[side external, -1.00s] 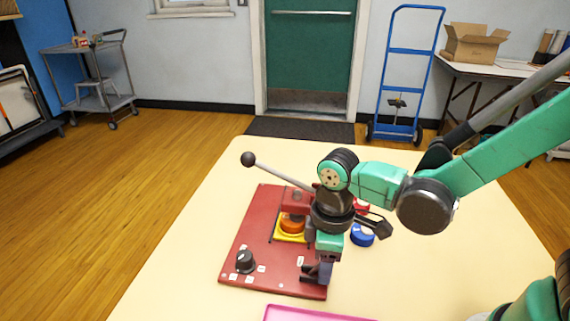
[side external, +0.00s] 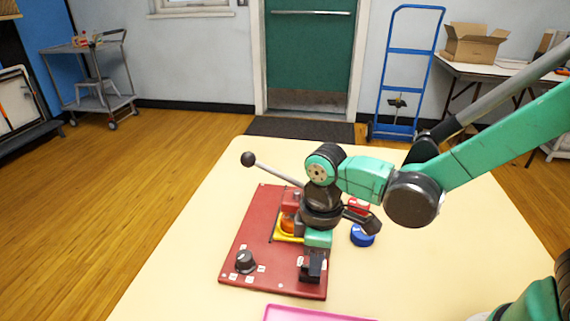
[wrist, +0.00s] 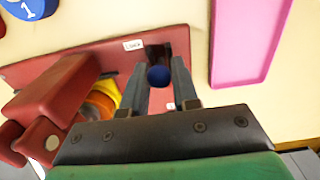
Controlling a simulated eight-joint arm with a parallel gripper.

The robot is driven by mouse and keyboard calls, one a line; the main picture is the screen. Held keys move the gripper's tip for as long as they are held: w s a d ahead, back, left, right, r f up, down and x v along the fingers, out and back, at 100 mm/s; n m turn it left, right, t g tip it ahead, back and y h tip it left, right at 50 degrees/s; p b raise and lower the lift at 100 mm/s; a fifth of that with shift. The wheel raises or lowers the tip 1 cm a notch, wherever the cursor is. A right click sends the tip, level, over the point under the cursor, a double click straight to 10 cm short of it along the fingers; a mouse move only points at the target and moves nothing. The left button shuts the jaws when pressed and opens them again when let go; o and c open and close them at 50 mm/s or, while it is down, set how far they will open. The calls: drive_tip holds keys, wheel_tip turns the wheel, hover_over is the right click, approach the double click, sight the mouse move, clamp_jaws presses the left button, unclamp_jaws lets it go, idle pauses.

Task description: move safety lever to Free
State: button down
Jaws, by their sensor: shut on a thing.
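The safety lever shows in the wrist view as a dark blue ball knob (wrist: 159,76) between my gripper's two fingers. Its stem and base are mostly hidden. It stands at the edge of a red panel (side external: 252,222), beside a small white label (wrist: 133,44) that seems to read "Lock". My gripper (wrist: 158,70) is shut on the lever's knob. In the side external view my gripper (side external: 313,265) is low over the panel's near right part. The lever cannot be made out there. A second label (wrist: 171,106) is partly hidden by the gripper.
The panel also carries a black dial (side external: 245,260), an orange button (side external: 288,224) on a yellow base and a long lever with a black ball (side external: 248,159). A blue round object (side external: 362,236) lies to the right. A pink tray (side external: 310,313) lies in front. The table's left side is clear.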

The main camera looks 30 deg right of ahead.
drive_tip(key=shift+w+a, duration=0.15)
drive_tip(key=shift+w+a+r, duration=0.1)
drive_tip(key=shift+w+a, duration=0.35)
drive_tip(key=shift+a, duration=0.1)
drive_tip(key=shift+w+a+f, duration=0.2)
drive_tip(key=shift+w+a, duration=0.25)
drive_tip(key=shift+w, duration=0.1)
drive_tip(key=c, duration=1.2)
unclamp_jaws()
drive_tip(key=shift+o, duration=0.2)
